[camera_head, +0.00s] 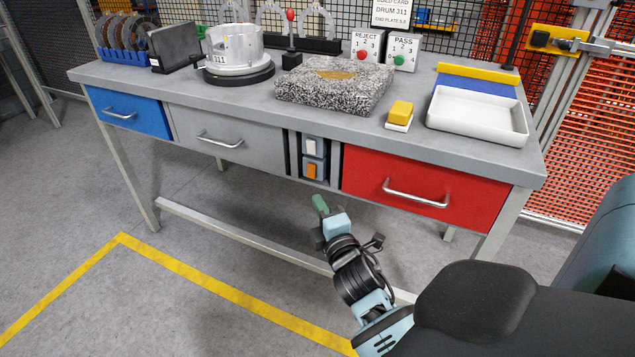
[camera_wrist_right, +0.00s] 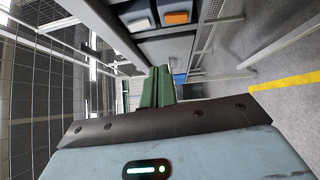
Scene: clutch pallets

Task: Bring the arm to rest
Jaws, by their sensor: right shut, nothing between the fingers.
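My right gripper (camera_head: 320,205) is in front of the workbench, below the tabletop and near the rocker switches between the grey and red drawers. Its green fingers are shut with nothing between them. The fingers (camera_wrist_right: 158,87) also show together in the right wrist view. My right arm reaches up to it from the bottom of the head view. My left gripper does not show in either view.
The grey workbench (camera_head: 225,92) carries a drum (camera_head: 235,48), a speckled stone block (camera_head: 330,88), a yellow-and-white block (camera_head: 399,115) and a white tray (camera_head: 478,115). The red drawer (camera_head: 420,190) is shut, to the gripper's right. Open floor (camera_head: 210,275) lies left of the arm.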

